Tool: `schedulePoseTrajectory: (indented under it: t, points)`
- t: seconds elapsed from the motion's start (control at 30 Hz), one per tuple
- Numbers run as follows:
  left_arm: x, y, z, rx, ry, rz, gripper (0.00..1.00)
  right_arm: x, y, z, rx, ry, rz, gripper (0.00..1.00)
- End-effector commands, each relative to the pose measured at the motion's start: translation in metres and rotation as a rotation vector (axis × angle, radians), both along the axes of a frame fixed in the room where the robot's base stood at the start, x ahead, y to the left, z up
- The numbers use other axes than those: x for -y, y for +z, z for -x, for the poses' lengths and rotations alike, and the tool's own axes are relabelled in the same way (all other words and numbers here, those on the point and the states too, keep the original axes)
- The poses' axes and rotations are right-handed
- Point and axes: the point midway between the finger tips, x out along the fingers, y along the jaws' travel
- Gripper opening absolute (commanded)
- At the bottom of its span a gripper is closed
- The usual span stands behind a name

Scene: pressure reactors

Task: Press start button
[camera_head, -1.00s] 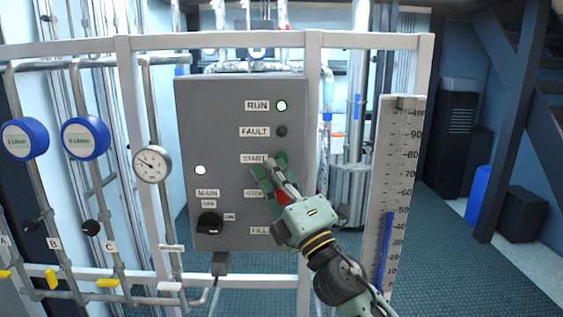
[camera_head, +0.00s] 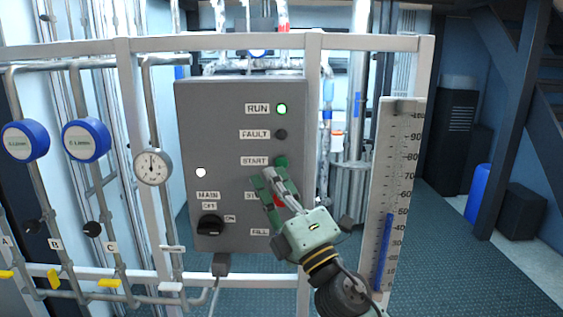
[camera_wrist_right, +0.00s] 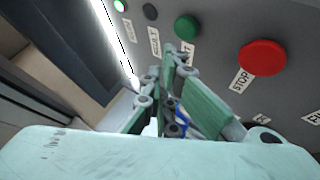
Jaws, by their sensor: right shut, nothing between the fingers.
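The green start button (camera_head: 281,161) is on the grey control panel (camera_head: 225,130), right of the START label. It shows uncovered in the right wrist view (camera_wrist_right: 187,28). My right gripper (camera_head: 267,174) is shut and empty in front of the panel, its fingertips just below and left of the button in the head view. In the right wrist view the green-padded fingers (camera_wrist_right: 175,55) point toward the panel and appear apart from the button. The red stop button (camera_wrist_right: 262,57) shows there too; in the head view my fingers partly hide it. My left gripper is out of view.
The RUN light (camera_head: 281,109) glows green and the FAULT light (camera_head: 280,134) is dark. A black main switch (camera_head: 210,225) sits lower left on the panel. A pressure gauge (camera_head: 153,167) and pipes stand left, a level scale (camera_head: 396,190) right.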

Motion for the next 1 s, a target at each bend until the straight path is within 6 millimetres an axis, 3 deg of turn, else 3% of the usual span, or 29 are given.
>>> schedulePoseTrajectory:
  t: [0.4, 1.0]
  points:
    - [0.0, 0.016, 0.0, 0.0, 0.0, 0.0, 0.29, 0.0, 0.001, 0.036, -0.001, 0.0, 0.0, 0.0]
    - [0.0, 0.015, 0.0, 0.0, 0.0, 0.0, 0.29, 0.0, 0.0, 0.037, -0.001, 0.0, -0.001, 0.0]
